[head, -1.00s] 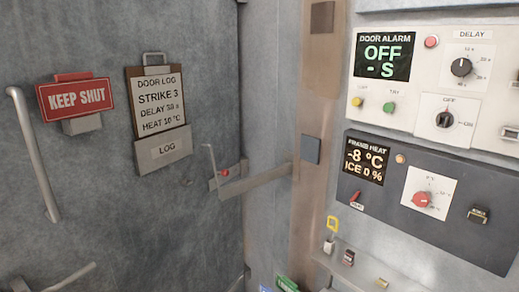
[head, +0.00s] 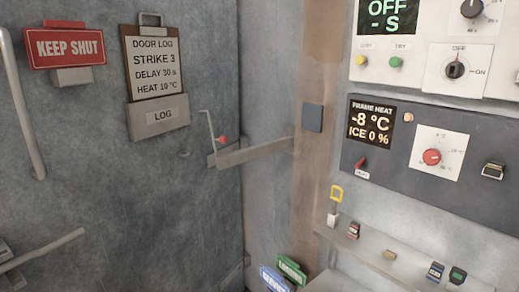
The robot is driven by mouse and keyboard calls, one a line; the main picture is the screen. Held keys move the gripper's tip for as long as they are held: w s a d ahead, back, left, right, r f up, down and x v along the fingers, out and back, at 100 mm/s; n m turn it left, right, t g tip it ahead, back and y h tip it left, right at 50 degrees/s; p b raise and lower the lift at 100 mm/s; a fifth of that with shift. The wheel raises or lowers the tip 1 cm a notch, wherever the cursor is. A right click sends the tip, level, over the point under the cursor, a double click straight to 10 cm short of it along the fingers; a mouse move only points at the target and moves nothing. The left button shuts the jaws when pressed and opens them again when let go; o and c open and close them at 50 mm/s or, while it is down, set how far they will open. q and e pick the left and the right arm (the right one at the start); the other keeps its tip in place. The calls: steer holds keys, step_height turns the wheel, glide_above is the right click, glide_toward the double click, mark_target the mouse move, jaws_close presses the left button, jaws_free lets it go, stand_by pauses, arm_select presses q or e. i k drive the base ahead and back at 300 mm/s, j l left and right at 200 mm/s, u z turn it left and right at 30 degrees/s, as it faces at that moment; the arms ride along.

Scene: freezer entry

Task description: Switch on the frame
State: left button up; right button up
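The dark frame heat panel (head: 462,133) is on the wall at the right. Its display (head: 371,125) reads "FRAME HEAT -8 °C ICE 0 %". A small red toggle (head: 360,163) sits below the display, above a tag too small to read. A round lamp (head: 408,118) is right of the display. A red knob (head: 432,157) sits on a white dial plate with a temperature scale, and a dark switch (head: 493,170) is at the right end. Neither of my grippers is in view.
The door alarm panel (head: 410,79) above shows "OFF - S". A log board (head: 156,75) reads "HEAT 10 °C". A red "KEEP SHUT" sign (head: 65,47) and a lever handle (head: 45,250) are at left. A shelf (head: 345,238) below the panel holds several small items.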

mark_target(358, 167)
steer(key=i+j+z, duration=0.45)
steer(key=j, duration=0.15)
steer(key=i+j+z, duration=0.2)
steer(key=j, duration=0.15)
steer(key=i+j+z, duration=0.25)
steer(key=j, duration=0.15)
steer(key=j+z, duration=0.2)
steer(key=j, duration=0.2)
steer(key=i, duration=0.05)
